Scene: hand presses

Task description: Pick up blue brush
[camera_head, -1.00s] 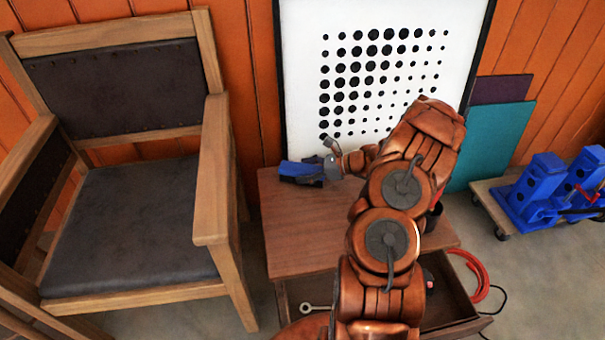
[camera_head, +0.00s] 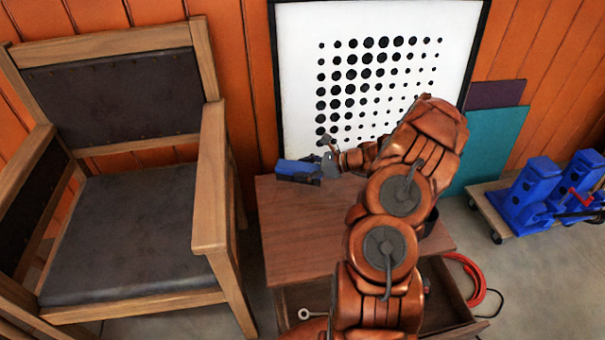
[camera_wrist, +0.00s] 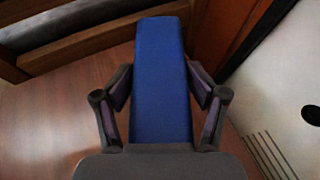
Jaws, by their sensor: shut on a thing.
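The blue brush (camera_head: 296,169) is at the back left corner of the small wooden table (camera_head: 290,235). My gripper (camera_head: 318,172) is at the right end of the brush, with my copper arm reaching over the table. In the wrist view the blue brush (camera_wrist: 162,85) runs straight ahead between the two dark fingers of my gripper (camera_wrist: 163,100), which are shut on its sides. The tabletop (camera_wrist: 60,125) shows below it. I cannot tell whether the brush still touches the table. No bristles can be made out.
A wooden armchair (camera_head: 212,180) stands close on the left. A white dotted panel (camera_head: 300,60) stands behind the table. The table's drawer (camera_head: 440,300) is open in front, with a wrench (camera_head: 312,313) in it. Blue presses (camera_head: 535,190) sit on a cart at the right.

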